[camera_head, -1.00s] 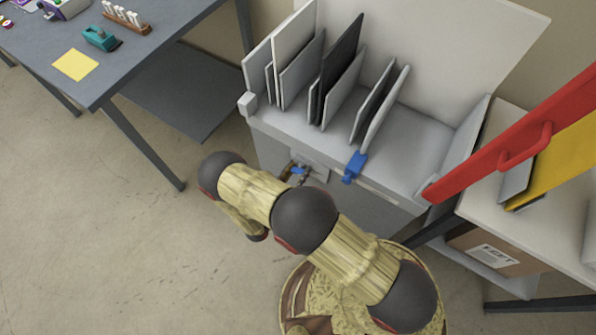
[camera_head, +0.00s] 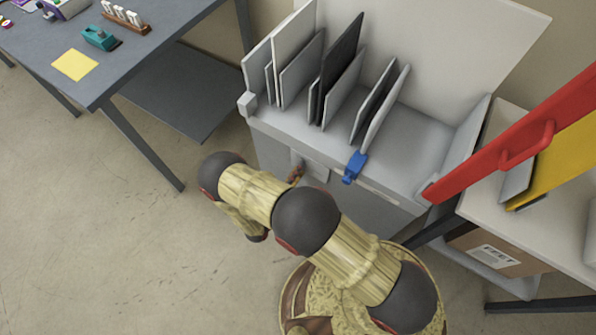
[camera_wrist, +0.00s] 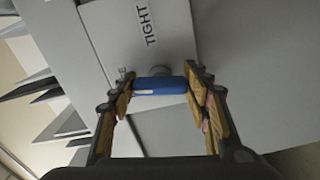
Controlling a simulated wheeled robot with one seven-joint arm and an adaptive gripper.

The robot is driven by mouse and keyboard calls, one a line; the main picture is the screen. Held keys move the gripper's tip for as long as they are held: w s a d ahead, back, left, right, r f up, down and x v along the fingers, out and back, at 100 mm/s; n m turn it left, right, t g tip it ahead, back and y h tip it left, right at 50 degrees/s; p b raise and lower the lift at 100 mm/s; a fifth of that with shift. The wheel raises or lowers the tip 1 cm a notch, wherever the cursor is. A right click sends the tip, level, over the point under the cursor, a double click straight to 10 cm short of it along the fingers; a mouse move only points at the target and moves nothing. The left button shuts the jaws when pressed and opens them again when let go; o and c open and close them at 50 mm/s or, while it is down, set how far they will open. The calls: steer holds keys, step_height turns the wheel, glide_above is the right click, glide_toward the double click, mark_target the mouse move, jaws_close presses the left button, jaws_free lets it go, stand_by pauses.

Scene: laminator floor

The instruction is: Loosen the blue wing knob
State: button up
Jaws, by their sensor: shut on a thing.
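The blue wing knob (camera_wrist: 160,86) shows in the wrist view as a short blue bar on a round grey stem. My gripper (camera_wrist: 161,82) has one finger at each end of the bar and is shut on it. Behind it is a pale plate (camera_wrist: 118,28) marked "TIGHT", with a second word partly hidden by the left finger. In the head view my gripper (camera_head: 295,174) is at the front of the grey cabinet (camera_head: 374,215), mostly behind my arm. The knob is hidden there.
A blue clamp-like piece (camera_head: 355,167) sits on the cabinet's front edge, right of my gripper. Upright panels (camera_head: 342,62) stand in the cabinet's top. A red bar (camera_head: 500,142) slants at the right. A dark table (camera_head: 140,50) stands at the left, with clear floor before it.

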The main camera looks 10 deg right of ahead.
steer(key=shift+n, duration=1.2)
steer(key=o, duration=1.2)
steer(key=v, duration=1.2)
steer(key=shift+a, duration=0.1)
